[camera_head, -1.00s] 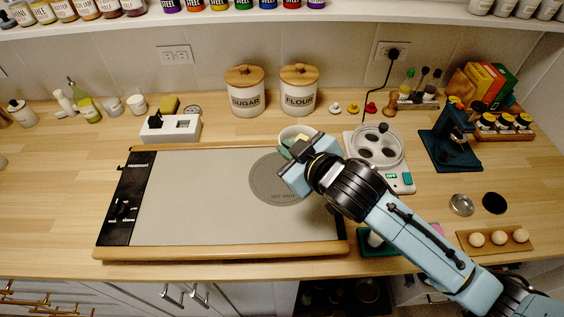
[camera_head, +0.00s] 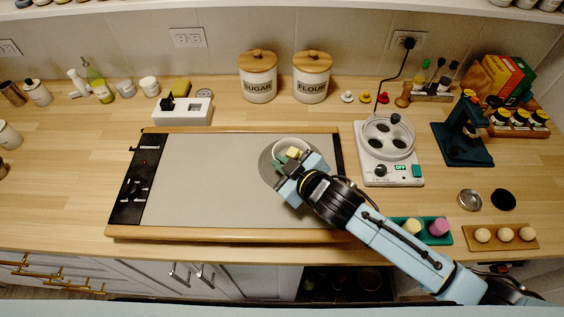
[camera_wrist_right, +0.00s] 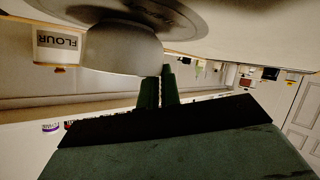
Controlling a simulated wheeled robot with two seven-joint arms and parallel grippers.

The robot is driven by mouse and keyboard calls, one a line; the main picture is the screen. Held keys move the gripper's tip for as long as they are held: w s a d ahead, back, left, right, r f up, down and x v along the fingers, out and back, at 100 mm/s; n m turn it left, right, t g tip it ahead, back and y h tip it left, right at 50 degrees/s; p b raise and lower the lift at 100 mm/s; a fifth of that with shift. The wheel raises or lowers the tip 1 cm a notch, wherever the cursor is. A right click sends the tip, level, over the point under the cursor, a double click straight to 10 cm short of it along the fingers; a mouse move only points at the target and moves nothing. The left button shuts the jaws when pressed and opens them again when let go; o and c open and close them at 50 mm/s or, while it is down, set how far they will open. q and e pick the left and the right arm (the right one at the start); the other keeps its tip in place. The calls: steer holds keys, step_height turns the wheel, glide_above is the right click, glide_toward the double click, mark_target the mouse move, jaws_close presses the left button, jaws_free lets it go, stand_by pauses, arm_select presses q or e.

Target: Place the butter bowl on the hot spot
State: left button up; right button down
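The butter bowl (camera_head: 278,147) is a pale round bowl with yellow butter (camera_head: 293,152) inside. In the head view it overlaps the grey hot spot disc (camera_head: 266,168) on the warming plate. My right gripper (camera_head: 287,163) is at the bowl's near side and partly covers bowl and disc. In the right wrist view, which looks upside down, the bowl (camera_wrist_right: 122,48) sits against the disc (camera_wrist_right: 195,22); I cannot tell whether it touches. The green fingers (camera_wrist_right: 159,88) are close together, with the bowl's wall between their tips. My left gripper is out of view.
The warming plate (camera_head: 210,185) has a black control strip (camera_head: 135,190) on its left and wooden edges. Sugar (camera_head: 258,78) and flour (camera_head: 311,80) canisters stand behind it. A white round device (camera_head: 388,150) stands to the right. The plate's left and middle are clear.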

steer(key=c, duration=1.6)
jaws_free()
steer(key=shift+r, duration=0.1)
steer(key=v, duration=1.2)
